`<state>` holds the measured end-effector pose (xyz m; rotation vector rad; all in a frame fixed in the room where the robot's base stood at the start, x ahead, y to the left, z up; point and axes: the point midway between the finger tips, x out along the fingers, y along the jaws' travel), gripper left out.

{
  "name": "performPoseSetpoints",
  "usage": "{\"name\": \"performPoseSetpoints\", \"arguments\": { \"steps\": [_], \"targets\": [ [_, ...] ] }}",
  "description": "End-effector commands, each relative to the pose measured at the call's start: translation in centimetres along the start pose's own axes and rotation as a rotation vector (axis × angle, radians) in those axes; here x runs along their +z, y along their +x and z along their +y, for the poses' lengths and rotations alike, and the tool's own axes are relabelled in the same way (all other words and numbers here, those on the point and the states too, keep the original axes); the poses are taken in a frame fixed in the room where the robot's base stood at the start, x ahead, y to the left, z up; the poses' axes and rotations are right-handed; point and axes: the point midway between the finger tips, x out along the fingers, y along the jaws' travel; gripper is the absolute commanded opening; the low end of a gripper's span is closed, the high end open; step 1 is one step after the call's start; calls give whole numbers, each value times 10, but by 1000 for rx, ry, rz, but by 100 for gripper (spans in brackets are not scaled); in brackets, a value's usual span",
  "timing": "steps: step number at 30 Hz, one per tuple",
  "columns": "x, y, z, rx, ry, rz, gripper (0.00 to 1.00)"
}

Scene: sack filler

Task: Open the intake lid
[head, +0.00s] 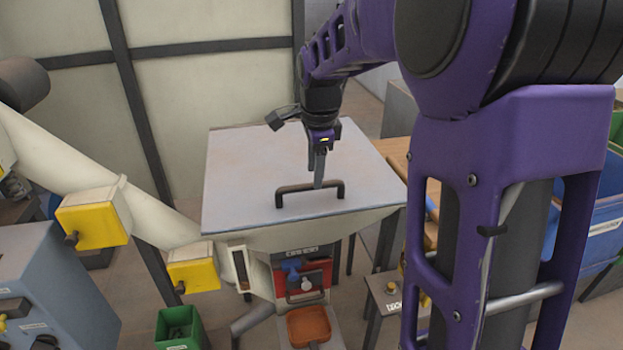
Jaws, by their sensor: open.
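The intake lid (250,165) is a flat, pale grey square panel that lies shut on top of the cream hopper (300,238). A dark bar handle (293,188) stands up near the lid's front edge. My gripper (319,184) points down at the right part of the handle, with its fingertips close to the bar. The fingers overlap in this view, so the gap between them is hidden. I cannot tell whether they touch the handle or straddle it. My gripper is open and holds nothing.
A cream pipe with yellow boxes (92,218) slopes down at the left, by a blue-grey cabinet (50,290). A green bin (180,328) stands on the floor below. An orange pad (308,325) sits under the hopper. A wooden table (397,152) and blue bins (600,222) are at right.

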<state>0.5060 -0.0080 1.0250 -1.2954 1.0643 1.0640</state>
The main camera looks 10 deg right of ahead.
Motion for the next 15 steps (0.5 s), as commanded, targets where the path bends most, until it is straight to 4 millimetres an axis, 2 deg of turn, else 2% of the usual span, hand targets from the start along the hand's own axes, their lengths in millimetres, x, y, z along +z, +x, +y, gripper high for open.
{"name": "performPoseSetpoints", "arguments": {
  "steps": [1,6,15],
  "targets": [
    [0,9,0,2,0,0,52],
    [0,24,0,0,0,0,52],
    [0,27,0,-1,0,0,52]
  ]
}}
